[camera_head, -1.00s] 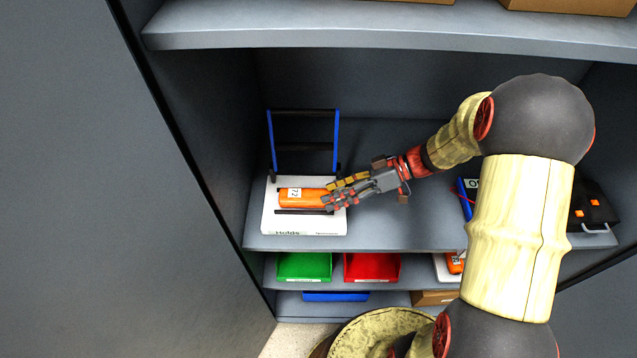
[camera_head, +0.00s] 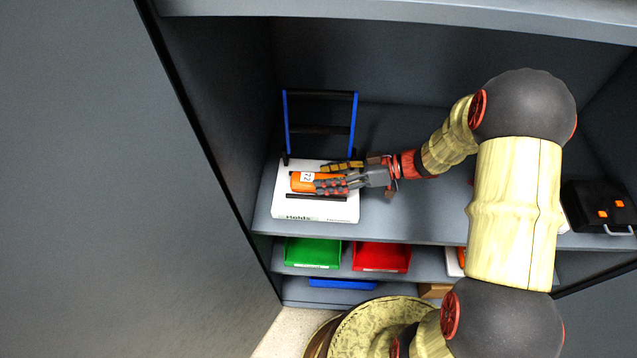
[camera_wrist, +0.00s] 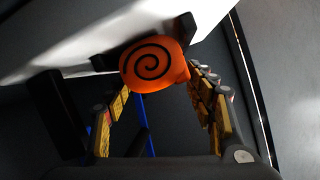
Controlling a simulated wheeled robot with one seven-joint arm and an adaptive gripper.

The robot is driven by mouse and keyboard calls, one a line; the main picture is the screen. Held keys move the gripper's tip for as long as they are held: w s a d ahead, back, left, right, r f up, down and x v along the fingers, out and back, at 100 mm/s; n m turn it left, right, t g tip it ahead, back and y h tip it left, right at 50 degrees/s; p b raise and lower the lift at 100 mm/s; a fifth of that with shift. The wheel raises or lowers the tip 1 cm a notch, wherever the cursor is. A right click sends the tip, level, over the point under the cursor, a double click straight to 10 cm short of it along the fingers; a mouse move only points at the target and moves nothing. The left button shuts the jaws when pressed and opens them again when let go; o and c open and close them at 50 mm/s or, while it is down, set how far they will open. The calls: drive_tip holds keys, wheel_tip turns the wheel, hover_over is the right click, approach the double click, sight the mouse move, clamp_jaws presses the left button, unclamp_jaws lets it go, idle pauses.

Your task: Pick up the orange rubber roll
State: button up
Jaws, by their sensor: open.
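The orange rubber roll (camera_head: 303,182) lies on a white board (camera_head: 290,210) on the cabinet shelf, with a white label marked 72 on it. In the wrist view the end of the orange roll (camera_wrist: 153,66) faces me, with a black spiral on it. My gripper (camera_head: 338,177) is at the roll's right end in the head view and covers part of it. In the wrist view the fingers of my gripper (camera_wrist: 155,105) are apart, one on each side of the roll's end. I cannot tell whether they touch it.
Dark bars lie beside the roll on the board. A blue-sided rack (camera_head: 287,125) stands behind it. The cabinet's side wall is close on the left, and another shelf (camera_head: 400,20) hangs above. Green (camera_head: 312,252) and red (camera_head: 382,257) bins sit below. A black case (camera_head: 600,208) is at right.

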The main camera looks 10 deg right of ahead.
sight(327, 176)
drive_tip(key=c, duration=0.3)
drive_tip(key=c, duration=0.7)
drive_tip(key=c, duration=0.3)
drive_tip(key=shift+w+r, duration=0.1)
drive_tip(key=shift+r, duration=0.35)
wheel_tip(327, 176, up, 2)
drive_tip(key=shift+r+p, duration=0.15)
drive_tip(key=shift+p, duration=0.4)
drive_tip(key=s+d+r+p, duration=0.2)
drive_tip(key=s+r+p, duration=0.1)
drive_tip(key=s+r, duration=0.7)
drive_tip(key=s, duration=0.4)
drive_tip(key=shift+d, duration=0.15)
